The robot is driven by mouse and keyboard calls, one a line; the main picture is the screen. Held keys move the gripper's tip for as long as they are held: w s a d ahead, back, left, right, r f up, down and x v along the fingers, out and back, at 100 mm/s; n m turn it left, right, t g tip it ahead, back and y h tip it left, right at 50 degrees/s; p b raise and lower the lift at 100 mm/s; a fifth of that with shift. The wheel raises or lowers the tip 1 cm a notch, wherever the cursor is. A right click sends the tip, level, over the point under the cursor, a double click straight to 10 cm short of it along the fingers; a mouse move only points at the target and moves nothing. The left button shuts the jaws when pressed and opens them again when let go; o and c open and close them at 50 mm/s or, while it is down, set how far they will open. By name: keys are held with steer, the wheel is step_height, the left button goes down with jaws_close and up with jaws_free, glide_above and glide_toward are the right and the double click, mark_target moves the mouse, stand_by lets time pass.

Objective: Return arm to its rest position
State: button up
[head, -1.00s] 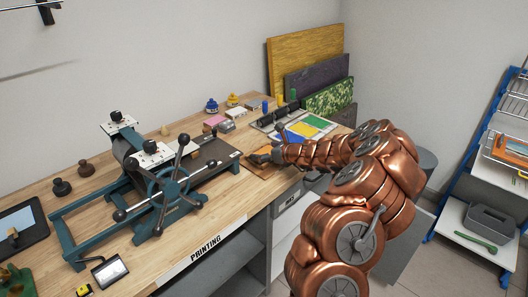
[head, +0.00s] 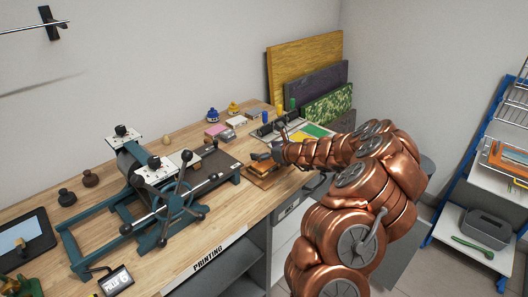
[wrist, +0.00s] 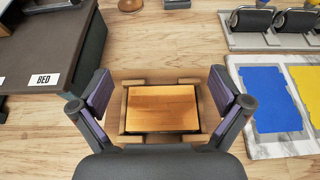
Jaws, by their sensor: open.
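My gripper (wrist: 163,95) is open in the wrist view, its two purple-padded fingers apart. Between and beyond them lies a flat wooden block (wrist: 162,108) in a shallow wooden frame on the bench; the fingers appear to hold nothing. In the head view my gripper (head: 264,158) points down toward this framed block (head: 261,172) at the right part of the bench. My copper arm reaches in from the lower right. The gap between fingertips and block is hard to judge.
A teal printing press (head: 165,195) stands left of my gripper; its bed (wrist: 50,45) is close by. A marble slab with blue and yellow sheets (wrist: 275,105) lies to the right, with black rollers (wrist: 270,22) behind. A shelf rack (head: 475,190) stands at far right.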

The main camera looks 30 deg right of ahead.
steer(key=shift+r+p, duration=1)
steer(key=shift+r, duration=0.45)
